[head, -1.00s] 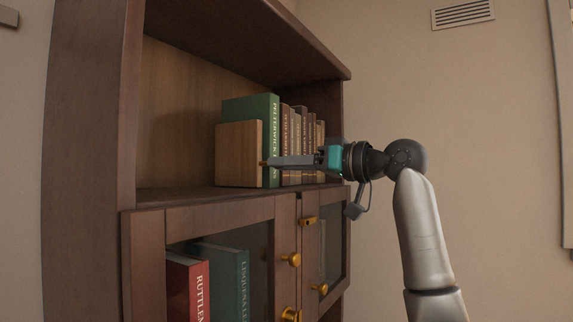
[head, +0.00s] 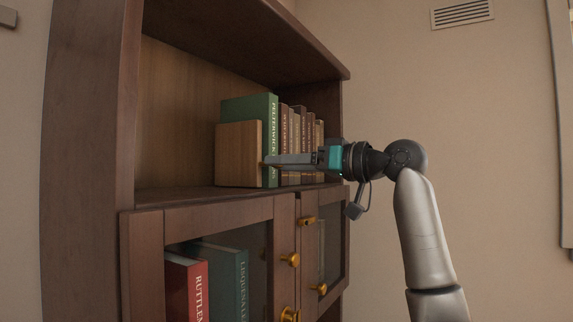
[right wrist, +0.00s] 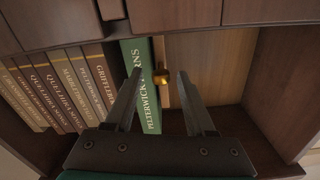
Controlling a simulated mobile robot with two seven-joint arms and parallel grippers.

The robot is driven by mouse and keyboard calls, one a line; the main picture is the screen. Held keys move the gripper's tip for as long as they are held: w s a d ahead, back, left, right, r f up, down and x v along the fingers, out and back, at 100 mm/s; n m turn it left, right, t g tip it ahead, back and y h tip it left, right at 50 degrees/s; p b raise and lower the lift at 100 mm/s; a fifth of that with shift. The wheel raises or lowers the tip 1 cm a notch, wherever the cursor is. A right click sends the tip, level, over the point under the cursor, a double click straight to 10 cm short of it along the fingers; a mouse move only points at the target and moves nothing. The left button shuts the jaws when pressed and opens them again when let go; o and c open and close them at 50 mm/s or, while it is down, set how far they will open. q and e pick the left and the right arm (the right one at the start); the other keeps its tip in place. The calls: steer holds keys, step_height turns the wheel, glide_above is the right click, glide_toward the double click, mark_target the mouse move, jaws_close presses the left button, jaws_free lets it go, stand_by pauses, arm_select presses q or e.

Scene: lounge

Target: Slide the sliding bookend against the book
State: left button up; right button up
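The sliding bookend (head: 238,154) is a light wooden block standing upright on the open shelf. It is at the left end of the book row, in front of part of the green book (head: 272,110). A small gold knob (right wrist: 161,76) on its front edge shows in the right wrist view. The green book's spine (right wrist: 139,80) is just left of the knob there, with no clear gap to the bookend. My right gripper (right wrist: 160,73) is open, one fingertip on each side of the knob; contact is not clear. My left gripper is not in view.
Several brown and tan books (head: 300,145) stand right of the green book. The shelf (head: 175,198) is bare left of the bookend. Below are glass-fronted cabinet doors (head: 220,225) with gold knobs. The bookcase's left side wall (head: 88,110) bounds the shelf.

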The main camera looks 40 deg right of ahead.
steer(key=b+v, duration=0.5)
steer(key=v, duration=1)
steer(key=shift+s, duration=0.1)
stand_by(0.3)
